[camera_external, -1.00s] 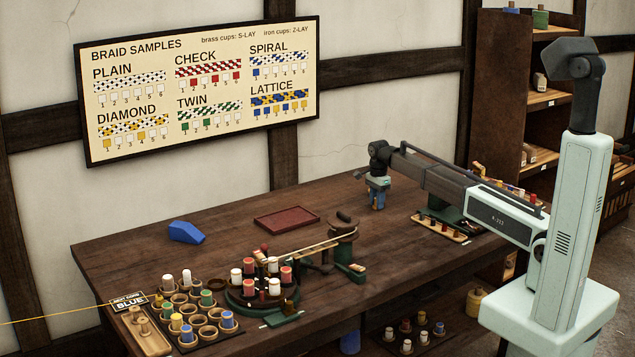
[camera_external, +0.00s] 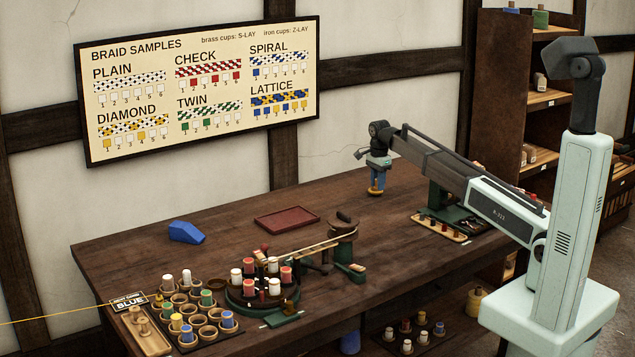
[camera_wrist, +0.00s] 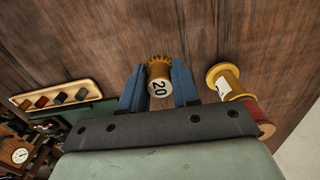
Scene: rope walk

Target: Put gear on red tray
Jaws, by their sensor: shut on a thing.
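My gripper (camera_external: 376,190) is shut on a brass-coloured gear (camera_external: 376,192) and holds it above the back right part of the table. In the wrist view the gear (camera_wrist: 158,68) sits between the two blue fingers, its toothed rim facing away and a pale hub marked "20" facing the camera. The red tray (camera_external: 291,220) lies flat and empty at the middle of the table, to the left of my gripper and nearer the camera.
A braiding machine with several bobbins (camera_external: 262,278) stands in front of the tray. A blue wedge-shaped block (camera_external: 186,232) lies to its left. A wooden tray of small pieces (camera_external: 440,227) lies right of my gripper. The wrist view shows a yellow spool (camera_wrist: 228,82). The table between gripper and tray is clear.

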